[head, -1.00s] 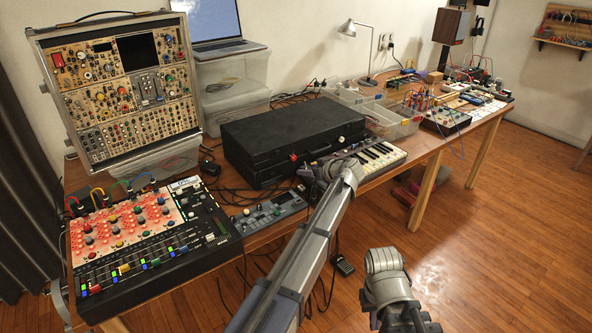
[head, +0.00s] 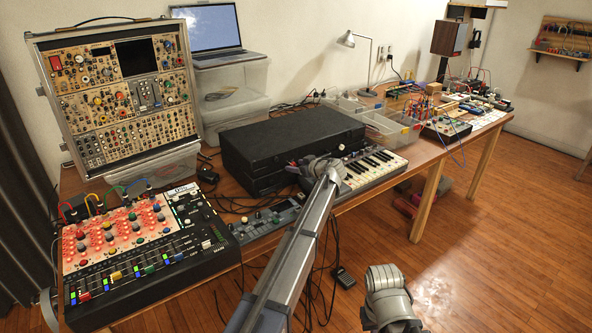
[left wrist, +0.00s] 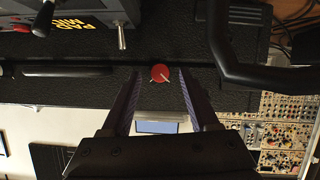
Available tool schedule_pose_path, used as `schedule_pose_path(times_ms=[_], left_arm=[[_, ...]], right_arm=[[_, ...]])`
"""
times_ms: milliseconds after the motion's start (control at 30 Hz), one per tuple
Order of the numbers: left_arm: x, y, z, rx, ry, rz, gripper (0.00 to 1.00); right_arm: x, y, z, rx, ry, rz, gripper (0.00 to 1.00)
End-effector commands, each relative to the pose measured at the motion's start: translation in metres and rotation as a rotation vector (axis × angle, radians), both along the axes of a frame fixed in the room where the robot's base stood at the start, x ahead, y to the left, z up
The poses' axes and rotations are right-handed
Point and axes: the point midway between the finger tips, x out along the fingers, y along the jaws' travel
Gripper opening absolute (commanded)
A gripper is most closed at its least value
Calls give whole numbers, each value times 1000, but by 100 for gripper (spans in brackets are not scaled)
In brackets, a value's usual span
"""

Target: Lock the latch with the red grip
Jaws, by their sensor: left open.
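The latch's round red grip (left wrist: 160,73) shows in the left wrist view on the dark front of the black case, with small pale metal parts beside it. In the head view my left gripper hides it. The black case (head: 290,140) lies on the table. My left gripper (head: 298,168) is at the case's front side. In the left wrist view its two fingers (left wrist: 160,78) are open, one on each side of the red grip; I cannot tell whether they touch it. My right gripper is out of view.
A keyboard (head: 372,168) lies right of the case, close to my left arm. A small grey device (head: 268,222) and a mixer (head: 145,245) are on the left. A black handle (left wrist: 265,76) projects from the case.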

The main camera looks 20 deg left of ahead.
Motion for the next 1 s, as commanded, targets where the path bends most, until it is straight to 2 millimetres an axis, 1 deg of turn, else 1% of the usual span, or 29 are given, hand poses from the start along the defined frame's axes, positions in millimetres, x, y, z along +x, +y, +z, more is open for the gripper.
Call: schedule_pose_path(times_ms=[33,100,333,867,1000], left_arm=[[4,3,-3,0,0,0,61],[5,5,-4,0,0,-1,61],[5,6,-3,0,0,-1,60],[4,5,-3,0,1,-1,0],[4,5,-3,-1,0,-1,0]], right_arm=[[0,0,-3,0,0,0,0],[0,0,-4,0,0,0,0],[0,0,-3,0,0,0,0],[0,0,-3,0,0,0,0],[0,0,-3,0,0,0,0]])
